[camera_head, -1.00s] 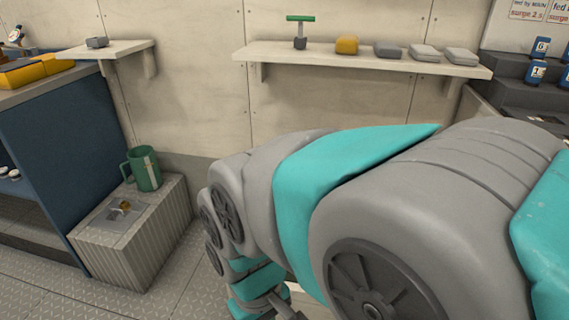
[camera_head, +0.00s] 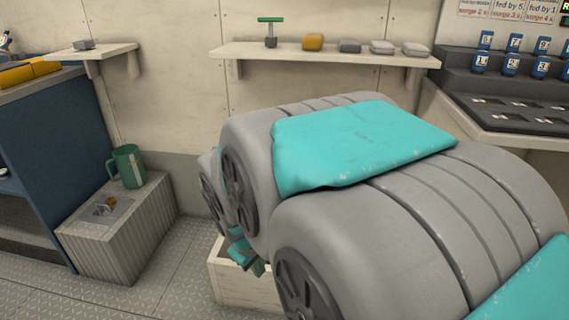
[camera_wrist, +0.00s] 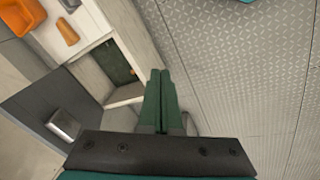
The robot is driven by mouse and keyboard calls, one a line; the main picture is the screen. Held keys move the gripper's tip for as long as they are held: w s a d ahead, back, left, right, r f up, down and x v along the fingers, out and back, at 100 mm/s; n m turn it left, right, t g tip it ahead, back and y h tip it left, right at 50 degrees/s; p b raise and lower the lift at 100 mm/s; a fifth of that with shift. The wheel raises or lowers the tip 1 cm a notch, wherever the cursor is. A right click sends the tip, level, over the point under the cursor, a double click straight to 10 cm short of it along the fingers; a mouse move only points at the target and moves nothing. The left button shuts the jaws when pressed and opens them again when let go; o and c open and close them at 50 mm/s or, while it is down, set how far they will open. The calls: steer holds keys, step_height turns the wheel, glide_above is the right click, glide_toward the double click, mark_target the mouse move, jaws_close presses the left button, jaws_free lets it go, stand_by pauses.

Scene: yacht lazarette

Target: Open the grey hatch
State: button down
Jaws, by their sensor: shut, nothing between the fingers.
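A small grey plate (camera_head: 105,209) with a brass fitting (camera_head: 111,201) is set in the top of a ribbed grey box (camera_head: 118,235) at the left of the head view. It looks like the grey hatch and lies flat and closed. My gripper (camera_wrist: 160,74) shows in the wrist view with its two green fingers together and nothing between them. In the head view my arm hides most of the gripper, which is apart from the box, to its right. I cannot clearly make out the grey plate in the wrist view.
A green mug (camera_head: 127,166) stands on the box beside the plate. A pale open crate (camera_head: 232,284) stands on the floor, partly behind my arm. A wall shelf (camera_head: 330,54) holds small items. A blue cabinet (camera_head: 60,165) is at left. Floor between box and crate is clear.

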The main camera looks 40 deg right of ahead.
steer(key=w+d+f+n+t+h+b, duration=0.1)
steer(key=w+d+f+n+t+b, duration=0.2)
steer(key=w+d, duration=0.55)
steer(key=w+d+n+t+h+b, duration=0.1)
steer(key=w+d+n+t, duration=0.3)
steer(key=d, duration=0.7)
steer(key=w+d+f+n+t+h+b, duration=0.1)
steer(key=w+d+f+n+t+b, duration=0.2)
steer(key=w+d, duration=0.55)
steer(key=s+d+n+t+y+b, duration=0.4)
steer(key=s+d+n+t+y, duration=0.15)
steer(key=s+n+t, duration=0.7)
steer(key=w+d+r+m+g+p, duration=0.1)
steer(key=w+d+r+g, duration=0.1)
steer(key=w+r, duration=0.4)
steer(key=w+d, duration=0.1)
steer(key=w, duration=0.3)
steer(key=shift+w+d+m+p, duration=0.2)
steer(key=shift+w+m+p, duration=0.05)
steer(key=shift+m+p, duration=0.1)
